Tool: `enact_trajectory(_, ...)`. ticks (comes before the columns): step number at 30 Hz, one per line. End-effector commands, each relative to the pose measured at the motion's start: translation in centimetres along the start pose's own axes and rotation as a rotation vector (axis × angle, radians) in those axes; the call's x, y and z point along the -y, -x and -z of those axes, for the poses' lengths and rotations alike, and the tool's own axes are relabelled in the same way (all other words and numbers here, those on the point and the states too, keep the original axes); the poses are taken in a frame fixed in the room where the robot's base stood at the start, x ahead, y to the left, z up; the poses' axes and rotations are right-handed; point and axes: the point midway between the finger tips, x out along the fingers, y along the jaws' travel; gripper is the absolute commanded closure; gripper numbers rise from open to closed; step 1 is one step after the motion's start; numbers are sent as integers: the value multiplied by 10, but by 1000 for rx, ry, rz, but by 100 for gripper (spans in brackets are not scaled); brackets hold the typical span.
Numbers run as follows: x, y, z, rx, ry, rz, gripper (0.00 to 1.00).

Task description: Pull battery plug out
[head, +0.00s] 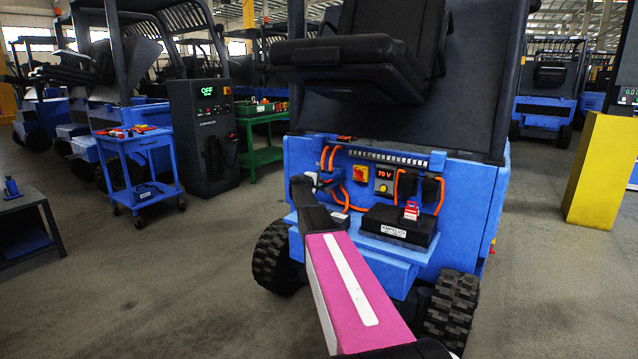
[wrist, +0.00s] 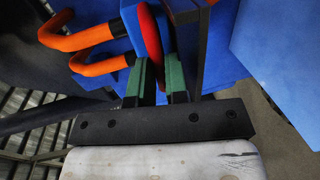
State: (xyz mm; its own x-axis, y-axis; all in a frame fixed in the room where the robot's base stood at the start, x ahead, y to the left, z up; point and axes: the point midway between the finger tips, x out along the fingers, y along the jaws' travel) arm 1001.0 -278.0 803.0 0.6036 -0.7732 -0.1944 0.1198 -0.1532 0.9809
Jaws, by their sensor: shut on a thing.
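The blue vehicle (head: 460,205) stands in front of me with a control panel, orange cables (head: 359,175) and a black box (head: 384,226) on its front. My gripper (head: 318,185) is at the left part of the panel, beside orange cables. In the wrist view, the green-padded fingers of my gripper (wrist: 158,68) are shut on a narrow red part (wrist: 151,38), which I take for the battery plug's grip. Blue surface shows close behind it. The head view hides the grip, and I cannot tell whether the plug is seated.
A red connector-like piece (head: 411,210) sits on the black box. Left are a blue cart (head: 136,165) and a black cabinet (head: 205,135) reading OFF. A yellow pillar (head: 600,170) stands right. The floor between is clear.

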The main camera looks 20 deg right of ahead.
Motion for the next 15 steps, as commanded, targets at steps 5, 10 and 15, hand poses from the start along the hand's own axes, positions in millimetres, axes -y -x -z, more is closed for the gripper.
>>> enact_trajectory(5, 7, 33, -2, -2, 1, 1, 100)
enact_trajectory(10, 8, 41, 0, 0, 0, 1, 100)
enact_trajectory(15, 8, 40, 0, 0, 0, 1, 100)
